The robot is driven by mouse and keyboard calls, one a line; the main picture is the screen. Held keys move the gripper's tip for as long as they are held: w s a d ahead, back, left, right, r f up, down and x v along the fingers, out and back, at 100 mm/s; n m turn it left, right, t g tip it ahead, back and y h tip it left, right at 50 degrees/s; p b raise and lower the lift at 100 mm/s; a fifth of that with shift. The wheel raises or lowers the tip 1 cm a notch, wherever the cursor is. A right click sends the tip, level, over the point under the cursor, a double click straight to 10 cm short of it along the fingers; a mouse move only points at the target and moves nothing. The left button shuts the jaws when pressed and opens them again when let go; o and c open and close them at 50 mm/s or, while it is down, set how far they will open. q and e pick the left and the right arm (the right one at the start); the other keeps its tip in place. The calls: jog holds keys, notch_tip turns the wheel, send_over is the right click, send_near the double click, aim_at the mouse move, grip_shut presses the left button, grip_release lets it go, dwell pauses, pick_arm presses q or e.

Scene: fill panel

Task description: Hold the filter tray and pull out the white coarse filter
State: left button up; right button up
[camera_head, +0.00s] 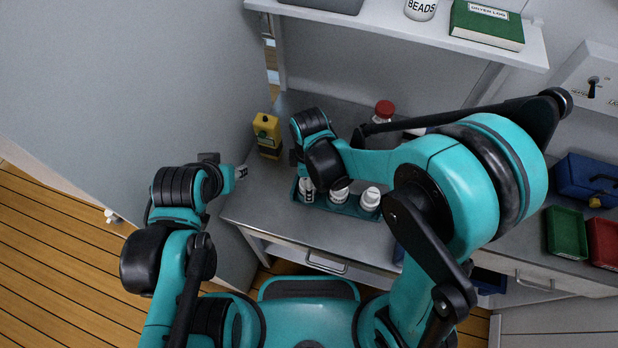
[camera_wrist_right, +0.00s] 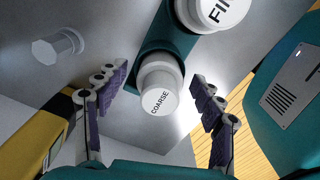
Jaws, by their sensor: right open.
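The teal filter tray (camera_head: 322,203) stands on the grey bench with white filters in it. The white coarse filter (camera_wrist_right: 158,90), marked COARSE, sits at one end of the tray (camera_wrist_right: 148,50) in the right wrist view. My right gripper (camera_wrist_right: 158,98) is open, its two purple-padded fingers apart on either side of the coarse filter, with gaps visible. In the head view my right gripper (camera_head: 302,178) is over the tray's left end, partly hidden by its arm. My left gripper (camera_head: 238,172) is left of the tray, apart from it; its fingers are too small to read.
A filter starting with "FI" (camera_wrist_right: 215,10) is beside the coarse one. A yellow container (camera_head: 267,135) stands behind, and a red-capped jar (camera_head: 384,110) at the back. A shelf (camera_head: 400,30) overhangs the bench. Green (camera_head: 566,233) and red (camera_head: 604,240) bins are at right.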

jog(key=c, duration=1.3)
jog(key=o, duration=1.3)
jog(key=shift+r, duration=0.1)
notch_tip(320, 180, up, 12)
jog(key=shift+f, duration=0.1)
